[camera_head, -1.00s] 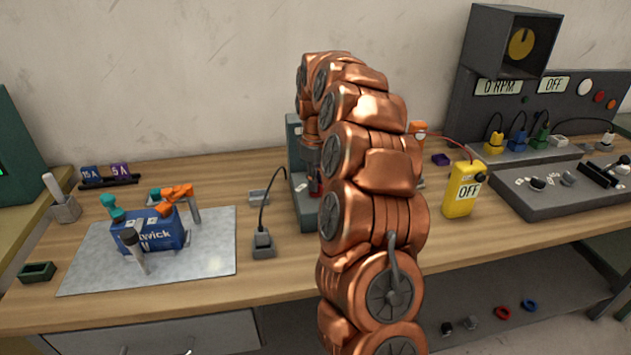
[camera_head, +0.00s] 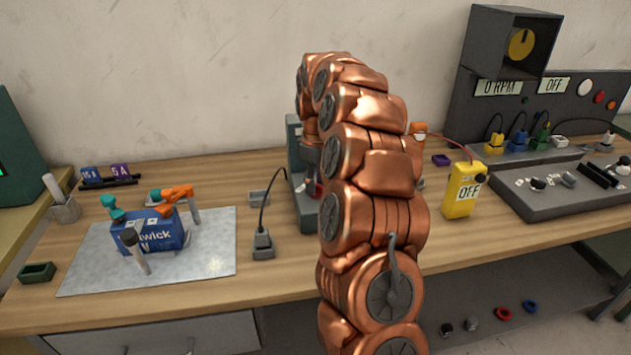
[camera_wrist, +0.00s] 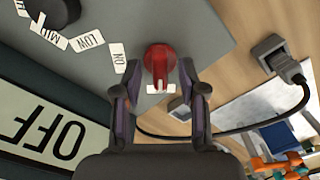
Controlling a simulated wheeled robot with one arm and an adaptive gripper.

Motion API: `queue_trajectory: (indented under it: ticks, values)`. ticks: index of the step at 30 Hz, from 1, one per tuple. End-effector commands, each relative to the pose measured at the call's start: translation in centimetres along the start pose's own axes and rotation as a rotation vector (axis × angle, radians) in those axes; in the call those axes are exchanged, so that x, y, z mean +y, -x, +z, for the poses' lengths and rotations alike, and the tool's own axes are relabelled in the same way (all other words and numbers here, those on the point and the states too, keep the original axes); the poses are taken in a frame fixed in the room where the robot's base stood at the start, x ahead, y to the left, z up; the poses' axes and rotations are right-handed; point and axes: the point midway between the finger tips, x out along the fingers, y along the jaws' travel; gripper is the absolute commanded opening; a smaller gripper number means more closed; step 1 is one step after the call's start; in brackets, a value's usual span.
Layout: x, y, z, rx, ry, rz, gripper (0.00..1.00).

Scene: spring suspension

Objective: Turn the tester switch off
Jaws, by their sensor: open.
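The tester (camera_head: 306,200) is a grey-green upright stand at the middle of the bench, partly hidden behind my copper arm. Its red rotary switch (camera_wrist: 160,58) shows in the wrist view on a grey face, near a white tag reading ON. A small red part, likely this switch, shows beside my arm in the head view. My gripper (camera_wrist: 158,70) is open, with one finger on each side of the red switch. I cannot tell whether the fingers touch it. A cream OFF panel (camera_wrist: 42,125) appears upside down at the lower left of the wrist view.
A grey socket block with a black cable (camera_head: 263,245) lies left of the tester. A blue box (camera_head: 150,235) sits on a metal sheet at left. A console with displays (camera_head: 560,105) stands at right.

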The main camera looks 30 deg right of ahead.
Motion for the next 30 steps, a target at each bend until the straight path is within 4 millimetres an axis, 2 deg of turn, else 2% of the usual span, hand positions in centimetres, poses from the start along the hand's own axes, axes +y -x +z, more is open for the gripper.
queue_trajectory:
  ticks: [5, 21, 30]
  values:
    - [0.0, 1.0, 0.0, -0.001, 0.000, 0.000, 0.42]
    - [0.1, 8.7, -0.1, 0.002, 0.000, 0.002, 0.42]
    - [0.1, 11.3, -0.1, 0.000, -0.001, 0.001, 0.42]
